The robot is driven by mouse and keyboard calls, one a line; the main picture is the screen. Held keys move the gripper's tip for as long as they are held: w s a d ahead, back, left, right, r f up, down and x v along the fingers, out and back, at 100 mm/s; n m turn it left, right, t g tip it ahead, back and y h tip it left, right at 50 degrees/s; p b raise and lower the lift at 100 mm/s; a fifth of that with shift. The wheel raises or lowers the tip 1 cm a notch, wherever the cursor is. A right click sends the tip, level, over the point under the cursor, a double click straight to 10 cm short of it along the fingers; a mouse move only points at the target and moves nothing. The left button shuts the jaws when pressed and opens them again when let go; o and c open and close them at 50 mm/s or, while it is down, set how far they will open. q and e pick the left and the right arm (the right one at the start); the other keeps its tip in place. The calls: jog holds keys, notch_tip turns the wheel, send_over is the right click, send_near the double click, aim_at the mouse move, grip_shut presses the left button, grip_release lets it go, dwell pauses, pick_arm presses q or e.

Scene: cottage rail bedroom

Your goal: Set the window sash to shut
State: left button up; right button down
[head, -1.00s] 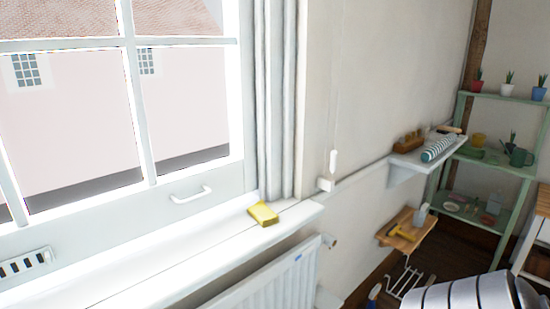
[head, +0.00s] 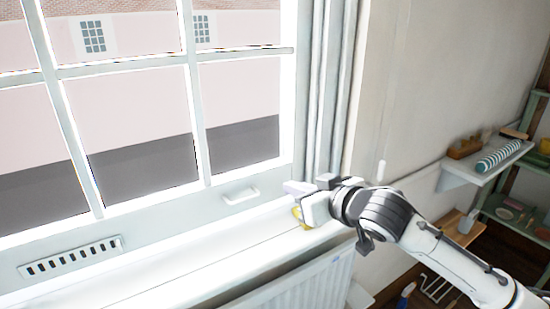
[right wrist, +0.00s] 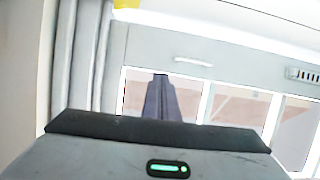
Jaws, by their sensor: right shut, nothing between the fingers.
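The white window sash (head: 150,223) stands upright above the sill, with glazing bars across its panes. I cannot tell whether a gap lies under its bottom rail. A white pull handle (head: 241,195) is on the rail, and it also shows in the right wrist view (right wrist: 193,62). My right gripper (head: 290,188) is shut and empty, just right of the handle and apart from it, above the sill's right end. Its fingers (right wrist: 161,98) show in front of the sash in the right wrist view. My left gripper is not in view.
A yellow block (head: 297,214) lies on the sill (head: 190,262), partly hidden by my right gripper. A slotted vent (head: 72,258) is at the rail's left. A radiator (head: 300,290) is below. A wall shelf (head: 480,168) with items is at right. The sill's left part is clear.

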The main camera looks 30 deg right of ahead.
notch_tip(320, 180, up, 6)
jog(key=w+d+t, duration=0.1)
jog(key=w+d, duration=0.1)
jog(key=x, duration=0.3)
jog(key=p+x, duration=0.1)
jog(key=x, duration=0.2)
jog(key=p+x, duration=0.1)
jog(key=x, duration=0.2)
jog(key=shift+w+a+r, duration=0.2)
jog(key=shift+w+a, duration=0.05)
jog(key=shift+a, duration=0.05)
notch_tip(320, 180, down, 3)
jog(key=shift+r, duration=0.1)
jog(key=shift+f, duration=0.75)
